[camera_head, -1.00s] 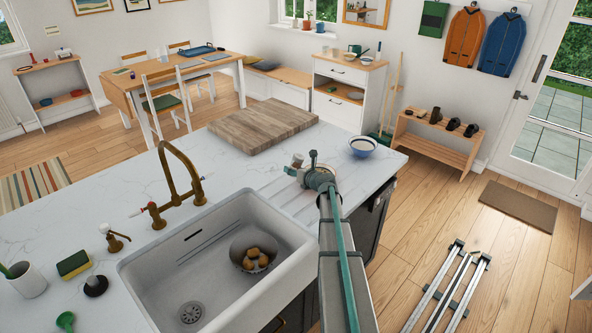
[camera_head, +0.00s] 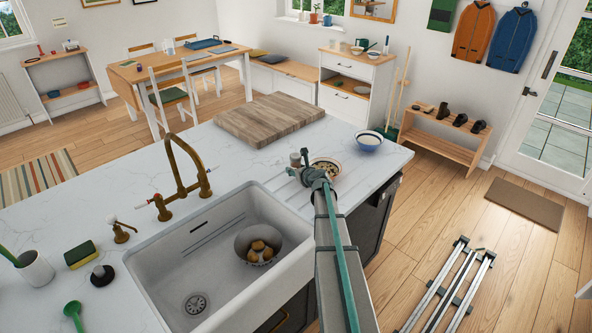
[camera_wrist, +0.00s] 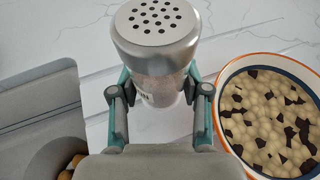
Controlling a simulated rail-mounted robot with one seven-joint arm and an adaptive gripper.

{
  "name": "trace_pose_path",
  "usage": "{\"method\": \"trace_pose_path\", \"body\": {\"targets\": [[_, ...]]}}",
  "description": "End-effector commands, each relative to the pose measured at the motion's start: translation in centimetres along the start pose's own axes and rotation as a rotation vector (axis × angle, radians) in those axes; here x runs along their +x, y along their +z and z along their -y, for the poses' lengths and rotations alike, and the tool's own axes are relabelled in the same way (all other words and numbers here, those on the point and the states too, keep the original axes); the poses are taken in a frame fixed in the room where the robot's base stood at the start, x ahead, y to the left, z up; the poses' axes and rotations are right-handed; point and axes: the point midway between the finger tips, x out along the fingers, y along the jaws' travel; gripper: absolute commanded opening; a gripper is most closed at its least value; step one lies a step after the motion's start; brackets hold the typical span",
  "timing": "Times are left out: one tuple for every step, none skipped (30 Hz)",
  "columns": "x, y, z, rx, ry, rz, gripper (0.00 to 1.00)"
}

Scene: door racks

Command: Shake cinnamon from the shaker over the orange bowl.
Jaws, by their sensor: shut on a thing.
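My gripper (camera_wrist: 158,100) is shut on the cinnamon shaker (camera_wrist: 155,45), which has a silver lid with several holes and a clear lower body. In the wrist view the lid faces the camera, and the shaker looks upright or nearly so. The orange bowl (camera_wrist: 228,128), with an orange rim and a blue band inside, is to the right of the shaker, not under it. It holds pale round pieces and dark chunks. In the head view my gripper (camera_head: 308,174) partly hides the orange bowl (camera_head: 328,164); the shaker (camera_head: 295,159) shows just left of it.
A blue-and-white bowl (camera_head: 369,141) stands at the counter's right end. A wooden board (camera_head: 268,118) lies behind. The sink (camera_head: 215,262) is at the left, with a bowl of round brown things (camera_head: 258,245) in it. A brass tap (camera_head: 178,175) rises behind the sink.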

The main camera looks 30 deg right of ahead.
Motion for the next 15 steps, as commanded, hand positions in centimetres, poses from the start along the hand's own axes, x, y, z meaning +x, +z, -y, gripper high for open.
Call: {"method": "trace_pose_path", "body": {"targets": [[0.0,0.0,0.0,0.000,0.000,0.000,0.07],[0.0,0.1,0.0,0.001,0.000,0.001,0.07],[-0.1,0.2,0.0,0.000,0.000,0.001,0.07],[-0.1,0.3,0.0,0.000,0.000,0.001,0.07],[-0.2,0.4,0.0,0.000,0.000,0.001,0.07],[-0.3,0.7,0.0,-0.001,0.000,0.001,0.07],[-0.4,0.9,0.0,-0.001,0.001,0.001,0.07],[-0.5,1.1,0.0,0.000,0.001,0.001,0.07],[-0.6,1.4,0.0,0.000,0.001,0.001,0.07],[-0.7,1.7,0.0,0.000,0.001,0.001,0.07],[-0.8,2.0,0.0,-0.001,0.001,0.001,0.07],[-1.0,2.3,0.0,0.000,0.001,0.001,0.07],[-1.1,2.6,0.0,0.000,0.001,0.002,0.07],[-1.2,2.8,0.0,0.000,0.001,0.002,0.07],[-1.3,3.1,0.0,0.000,0.001,0.002,0.07]]}}
